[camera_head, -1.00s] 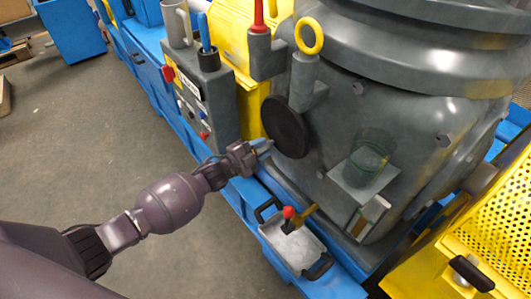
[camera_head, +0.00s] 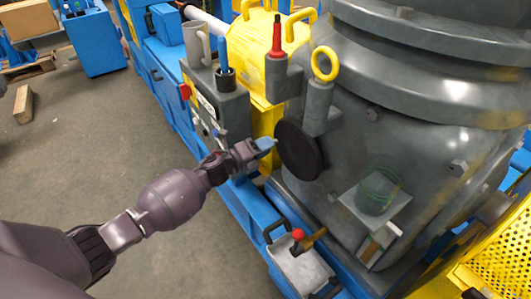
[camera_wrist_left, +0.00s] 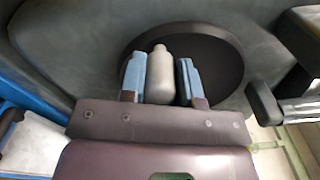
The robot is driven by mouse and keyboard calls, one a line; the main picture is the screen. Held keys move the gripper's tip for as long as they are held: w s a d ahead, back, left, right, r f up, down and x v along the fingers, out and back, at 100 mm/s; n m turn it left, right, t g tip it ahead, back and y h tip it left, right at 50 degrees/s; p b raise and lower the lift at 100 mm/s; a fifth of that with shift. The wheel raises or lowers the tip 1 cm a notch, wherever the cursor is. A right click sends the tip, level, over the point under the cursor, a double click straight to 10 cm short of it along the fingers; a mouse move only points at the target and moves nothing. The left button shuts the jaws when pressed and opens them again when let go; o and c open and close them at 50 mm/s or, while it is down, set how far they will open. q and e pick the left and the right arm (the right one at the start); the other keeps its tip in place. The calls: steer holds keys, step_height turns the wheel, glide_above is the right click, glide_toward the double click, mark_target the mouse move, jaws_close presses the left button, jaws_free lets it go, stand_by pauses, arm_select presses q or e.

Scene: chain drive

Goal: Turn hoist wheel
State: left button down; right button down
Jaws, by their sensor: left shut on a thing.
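The hoist wheel is a black round disc (camera_head: 299,150) on the side of the large grey machine. It also shows behind my fingers in the left wrist view (camera_wrist_left: 222,62). My left gripper (camera_head: 267,145) is at the wheel's left side in the head view. In the left wrist view its two blue fingers (camera_wrist_left: 160,80) are closed around a light grey, rounded handle (camera_wrist_left: 159,72) in front of the disc. The handle's joint with the wheel is hidden. My right gripper is in neither view.
A grey control box (camera_head: 222,112) with buttons stands left of the wheel. A yellow ring (camera_head: 325,64) and a red-handled tool (camera_head: 277,40) sit above it. Open floor (camera_head: 90,140) is at the left.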

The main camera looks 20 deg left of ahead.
mark_target(279, 127)
arm_select(q)
step_height(279, 127, up, 3)
steer(key=m, duration=0.4)
steer(key=shift+r+m, duration=0.2)
steer(key=shift+m, duration=0.1)
steer(key=shift+s+d+r+m+p, duration=0.1)
steer(key=shift+d+r+m+p, duration=0.1)
steer(key=shift+r+m, duration=0.55)
steer(key=shift+s+d+r+m+p, duration=0.1)
steer(key=shift+r+m+p, duration=0.2)
steer(key=shift+m, duration=0.85)
steer(key=shift+r, duration=0.1)
steer(key=c, duration=0.8)
jaws_free()
steer(key=shift+c, duration=0.2)
steer(key=v, duration=1)
steer(key=shift+s+a, duration=0.2)
steer(key=shift+s, duration=0.2)
